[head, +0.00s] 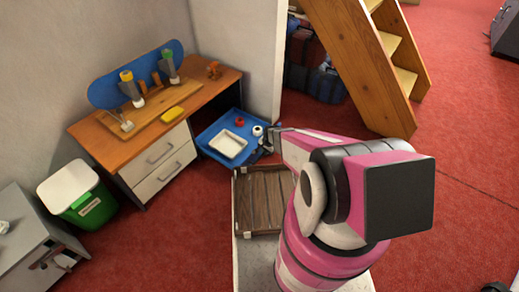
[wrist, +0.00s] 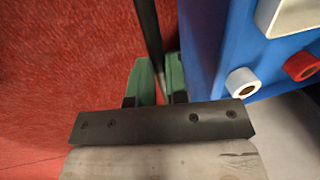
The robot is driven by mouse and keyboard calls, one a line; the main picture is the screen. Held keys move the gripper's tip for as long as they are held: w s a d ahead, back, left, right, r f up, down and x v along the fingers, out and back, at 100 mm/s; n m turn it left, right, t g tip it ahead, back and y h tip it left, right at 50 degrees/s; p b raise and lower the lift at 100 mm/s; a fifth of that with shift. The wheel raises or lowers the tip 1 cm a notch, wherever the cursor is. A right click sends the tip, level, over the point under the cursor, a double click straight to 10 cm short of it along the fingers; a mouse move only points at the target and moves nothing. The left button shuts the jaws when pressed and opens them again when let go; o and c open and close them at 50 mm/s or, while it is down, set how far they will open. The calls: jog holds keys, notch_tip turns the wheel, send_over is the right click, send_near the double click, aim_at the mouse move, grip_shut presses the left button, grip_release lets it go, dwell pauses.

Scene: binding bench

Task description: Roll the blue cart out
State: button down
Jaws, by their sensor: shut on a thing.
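The blue cart (head: 208,139) stands between the wooden desk and the end of a white partition. Its blue top also shows in the wrist view (wrist: 213,45). On it are a white tray (head: 228,146), a red roll (head: 240,122) and a white roll (head: 257,131). My gripper (head: 268,143) is at the cart's near right side. In the wrist view, its green fingers (wrist: 161,76) are shut on a thin dark bar (wrist: 147,25), the cart's handle, running beside the blue top. The cart's lower part is mostly hidden.
The desk (head: 100,142) with drawers adjoins the cart on the left. The partition (head: 258,60) rises behind it, and wooden stairs (head: 360,70) stand at the back right. A green bin (head: 92,212) and grey cabinet (head: 30,240) are at left. Red carpet (head: 185,225) is clear in front.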

jog(key=shift+s+d, duration=0.25)
jog(key=shift+d, duration=0.05)
jog(key=c, duration=1.1)
grip_release()
jog(key=r, duration=0.3)
jog(key=s+d+r, duration=0.1)
jog(key=r, duration=0.6)
jog(key=shift+s+d+r, duration=0.15)
jog(key=shift+d+r, duration=0.1)
jog(key=shift+r, duration=0.1)
